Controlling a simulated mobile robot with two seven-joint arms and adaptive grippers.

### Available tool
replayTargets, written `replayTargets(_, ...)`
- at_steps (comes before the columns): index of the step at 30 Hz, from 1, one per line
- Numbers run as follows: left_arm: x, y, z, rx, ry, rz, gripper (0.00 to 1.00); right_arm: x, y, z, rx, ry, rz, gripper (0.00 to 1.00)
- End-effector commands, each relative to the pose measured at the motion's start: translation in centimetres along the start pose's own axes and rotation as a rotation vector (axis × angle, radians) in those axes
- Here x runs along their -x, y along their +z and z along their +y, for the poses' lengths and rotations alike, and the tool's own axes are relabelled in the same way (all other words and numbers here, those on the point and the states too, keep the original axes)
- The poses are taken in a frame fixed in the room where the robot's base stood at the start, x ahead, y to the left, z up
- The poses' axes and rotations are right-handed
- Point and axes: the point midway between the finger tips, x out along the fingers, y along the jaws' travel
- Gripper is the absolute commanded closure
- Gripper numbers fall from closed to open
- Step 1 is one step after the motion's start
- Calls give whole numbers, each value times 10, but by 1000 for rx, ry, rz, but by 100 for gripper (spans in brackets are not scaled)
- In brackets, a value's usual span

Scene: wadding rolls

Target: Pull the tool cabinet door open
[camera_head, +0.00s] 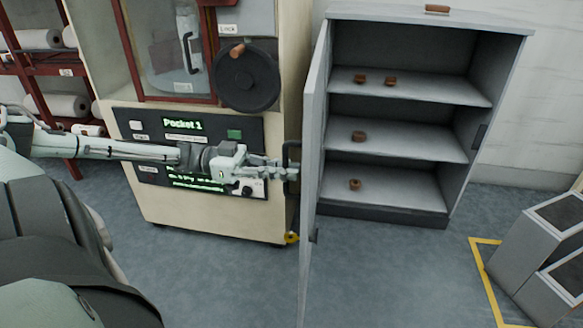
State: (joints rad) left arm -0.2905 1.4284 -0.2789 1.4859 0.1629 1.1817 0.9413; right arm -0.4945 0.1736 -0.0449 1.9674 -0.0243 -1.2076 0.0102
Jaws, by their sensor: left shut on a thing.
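The grey tool cabinet (475,170) stands at the right with its inside in full view. Its door (312,120) is swung wide open on the left side and shows almost edge-on. A dark bar handle (286,156) sits on the door's outer face. My left gripper (292,172) reaches in from the left and is shut on the handle. The fingertips are small in the picture and partly merge with the handle. My right gripper is not in view.
Several small brown objects (358,136) lie on the cabinet shelves. A beige machine (270,215) with a control panel stands behind my left arm. Grey bins (530,250) stand at the lower right near yellow floor tape. The floor before the cabinet is clear.

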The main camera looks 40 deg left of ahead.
Motion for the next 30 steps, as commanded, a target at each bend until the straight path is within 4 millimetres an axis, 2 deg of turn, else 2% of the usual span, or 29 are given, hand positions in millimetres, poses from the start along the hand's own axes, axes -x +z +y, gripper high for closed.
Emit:
replayTargets(18, 4, 1, 0, 2, 1, -1, 100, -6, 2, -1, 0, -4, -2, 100)
replayTargets(19, 4, 1, 0, 2, 0, -1, 88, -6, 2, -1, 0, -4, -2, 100)
replayTargets(24, 4, 1, -1, 2, 0, 0, 68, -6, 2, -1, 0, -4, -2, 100)
replayTargets(30, 4, 0, -1, 1, -1, 0, 68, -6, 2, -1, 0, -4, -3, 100)
